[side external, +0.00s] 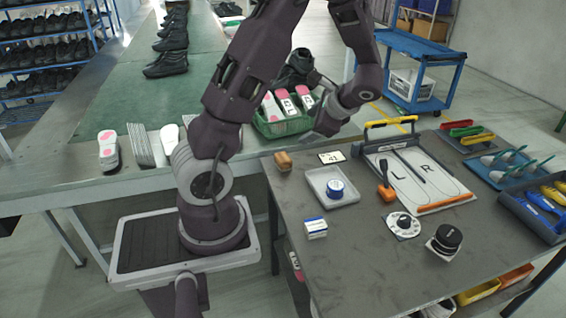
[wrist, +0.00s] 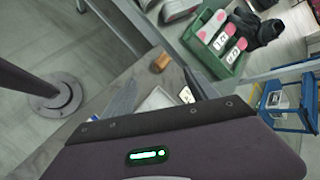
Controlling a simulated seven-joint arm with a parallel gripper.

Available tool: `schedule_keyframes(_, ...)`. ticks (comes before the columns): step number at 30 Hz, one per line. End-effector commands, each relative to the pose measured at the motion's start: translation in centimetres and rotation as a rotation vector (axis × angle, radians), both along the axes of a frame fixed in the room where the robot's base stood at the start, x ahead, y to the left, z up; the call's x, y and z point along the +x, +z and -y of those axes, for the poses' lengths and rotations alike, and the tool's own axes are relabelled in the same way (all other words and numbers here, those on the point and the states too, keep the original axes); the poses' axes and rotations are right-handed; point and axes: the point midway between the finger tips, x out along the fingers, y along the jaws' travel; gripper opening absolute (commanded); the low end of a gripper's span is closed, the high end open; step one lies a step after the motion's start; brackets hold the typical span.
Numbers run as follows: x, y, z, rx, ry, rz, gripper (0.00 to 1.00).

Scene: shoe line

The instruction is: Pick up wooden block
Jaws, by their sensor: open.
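The wooden block (side external: 283,160) is a small orange-brown piece lying near the back left corner of the grey worktable. In the wrist view the block (wrist: 160,62) shows near the middle, close to the table edge. My gripper (side external: 318,122) hangs in the air above and to the right of the block, in front of the green crate. It is open, empty and apart from the block. The dark wrist housing hides much of the lower wrist view.
A green crate (side external: 284,126) with shoe parts stands behind the block on the green-topped bench. A grey tray (side external: 350,196) with a blue-labelled tin is right of it. A card (side external: 332,157) and a blue-white box (side external: 315,228) lie nearby.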

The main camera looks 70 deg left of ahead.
Motion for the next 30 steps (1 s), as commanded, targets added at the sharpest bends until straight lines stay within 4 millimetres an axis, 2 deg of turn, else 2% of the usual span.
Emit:
schedule_keyframes(1,0.4,-2.8,-2.9,0.048,-0.05,-0.118,0.67)
schedule_keyframes(3,0.7,-6.7,-6.8,0.113,-0.146,-0.275,0.67)
schedule_keyframes(5,0.7,-10.2,-9.7,0.155,-0.238,-0.405,0.67)
schedule_keyframes(6,0.6,-12.6,-11.4,0.176,-0.301,-0.486,0.67)
schedule_keyframes(9,-0.1,-17.9,-14.4,0.204,-0.445,-0.649,0.67)
schedule_keyframes(12,-0.6,-21.2,-15.8,0.214,-0.54,-0.739,0.67)
schedule_keyframes(17,-1.1,-23.1,-16.9,0.215,-0.587,-0.779,0.67)
schedule_keyframes(27,-1.9,-25.1,-22.1,0.213,-0.585,-0.778,0.67)
schedule_keyframes(30,-1.9,-25.4,-22.7,0.213,-0.588,-0.778,0.67)
